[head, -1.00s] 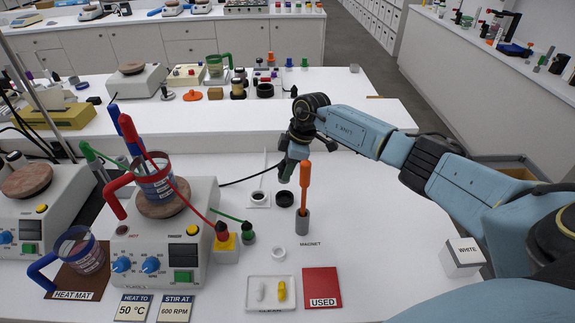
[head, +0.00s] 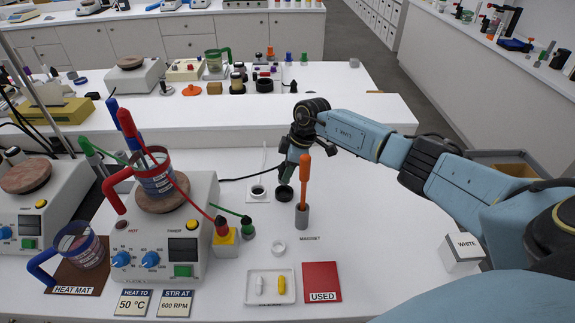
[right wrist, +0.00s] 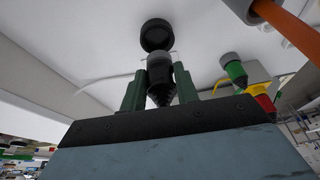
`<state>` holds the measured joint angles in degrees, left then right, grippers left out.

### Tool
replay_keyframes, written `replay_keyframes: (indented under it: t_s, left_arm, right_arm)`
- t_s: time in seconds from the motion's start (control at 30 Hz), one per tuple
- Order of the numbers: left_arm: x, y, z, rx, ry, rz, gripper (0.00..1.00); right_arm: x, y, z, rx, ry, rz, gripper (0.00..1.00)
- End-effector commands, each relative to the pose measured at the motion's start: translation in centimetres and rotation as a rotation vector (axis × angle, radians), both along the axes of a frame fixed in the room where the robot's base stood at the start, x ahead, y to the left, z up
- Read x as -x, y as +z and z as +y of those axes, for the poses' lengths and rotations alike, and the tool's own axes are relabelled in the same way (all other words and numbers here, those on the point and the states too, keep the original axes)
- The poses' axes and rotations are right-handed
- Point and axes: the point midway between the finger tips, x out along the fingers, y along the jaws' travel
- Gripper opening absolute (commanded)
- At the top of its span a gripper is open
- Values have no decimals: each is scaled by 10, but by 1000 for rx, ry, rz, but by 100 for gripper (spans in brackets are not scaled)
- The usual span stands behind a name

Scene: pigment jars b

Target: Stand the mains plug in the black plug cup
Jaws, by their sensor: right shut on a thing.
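My right gripper (head: 286,178) is over the white bench with its green fingers pointing down. It is shut on the mains plug (right wrist: 160,72), a dark grey body with a ribbed black end, seen between the fingers in the right wrist view. The black plug cup (head: 284,193) is a round black holder on the bench just below the fingertips. It also shows in the right wrist view (right wrist: 157,34), just beyond the plug's grey end. The plug looks close above the cup; I cannot tell whether they touch. A black cord runs left from the gripper. My left gripper is out of view.
An orange-handled rod (head: 304,180) stands in a grey holder (head: 301,215) just right of the cup. A white pad with a black ring (head: 258,191) lies to its left. A hotplate (head: 165,245) with a beaker stands farther left.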

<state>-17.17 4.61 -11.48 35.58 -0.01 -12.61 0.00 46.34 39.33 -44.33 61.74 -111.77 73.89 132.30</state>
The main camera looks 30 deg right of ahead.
Motion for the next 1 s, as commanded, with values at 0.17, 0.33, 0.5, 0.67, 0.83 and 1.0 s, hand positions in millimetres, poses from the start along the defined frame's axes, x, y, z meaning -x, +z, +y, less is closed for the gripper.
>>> replay_keyframes:
  t_s: [0.17,0.33,0.5,0.67,0.83,1.0]
  left_arm:
    - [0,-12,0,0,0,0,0]
    - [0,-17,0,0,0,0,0]
    - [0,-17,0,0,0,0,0]
    - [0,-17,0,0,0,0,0]
    - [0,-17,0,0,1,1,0]
    - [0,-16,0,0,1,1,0]
  right_arm:
    - [0,-20,1,-1,0,1,0]
    - [0,-29,0,-1,0,1,0]
    - [0,-30,0,-1,1,-1,0]
    - [0,-30,0,-1,1,-1,0]
    - [0,-30,0,-1,1,-1,0]
    - [0,-30,0,-1,0,-1,0]
